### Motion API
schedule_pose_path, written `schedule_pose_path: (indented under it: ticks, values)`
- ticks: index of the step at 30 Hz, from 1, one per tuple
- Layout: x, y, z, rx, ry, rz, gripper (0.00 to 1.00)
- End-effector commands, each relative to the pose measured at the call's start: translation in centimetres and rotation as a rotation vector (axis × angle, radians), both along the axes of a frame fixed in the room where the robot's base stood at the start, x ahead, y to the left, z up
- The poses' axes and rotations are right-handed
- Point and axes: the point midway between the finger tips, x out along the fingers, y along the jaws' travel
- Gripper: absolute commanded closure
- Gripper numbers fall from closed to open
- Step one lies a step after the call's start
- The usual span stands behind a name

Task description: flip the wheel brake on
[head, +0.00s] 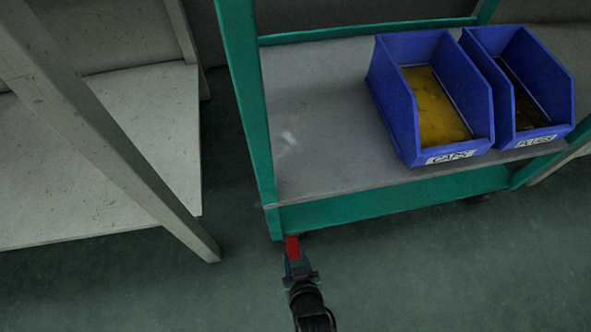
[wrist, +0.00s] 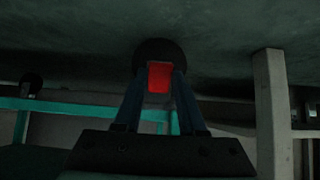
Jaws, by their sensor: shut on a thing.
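The wheel brake is a red pedal (head: 292,247) at the foot of the near left post of the green cart (head: 355,211). My gripper (head: 294,264) is at the pedal, low by the floor. In the wrist view the red pedal (wrist: 159,77) sits between the two fingers of my gripper (wrist: 159,88), in front of a dark round wheel (wrist: 159,51). The fingers are shut on the pedal. My gripper hides part of the pedal, and I cannot tell its exact tilt.
Blue bins, one labelled CAPS (head: 398,110) and another beside it (head: 488,75), stand on the cart's grey shelf. A pale bench with a slanting leg (head: 190,232) stands at the left. The green floor (head: 430,280) in front of the cart is clear.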

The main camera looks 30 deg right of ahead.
Motion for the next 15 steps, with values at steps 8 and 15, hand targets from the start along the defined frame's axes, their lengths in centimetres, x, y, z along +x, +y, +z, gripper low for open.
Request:
schedule_pose_path:
  ticks: [8,15]
  values:
    - [-0.01,0.09,-0.46,-0.017,-0.063,0.001,1.00]
    - [-0.01,0.07,-0.40,-0.016,-0.062,0.001,1.00]
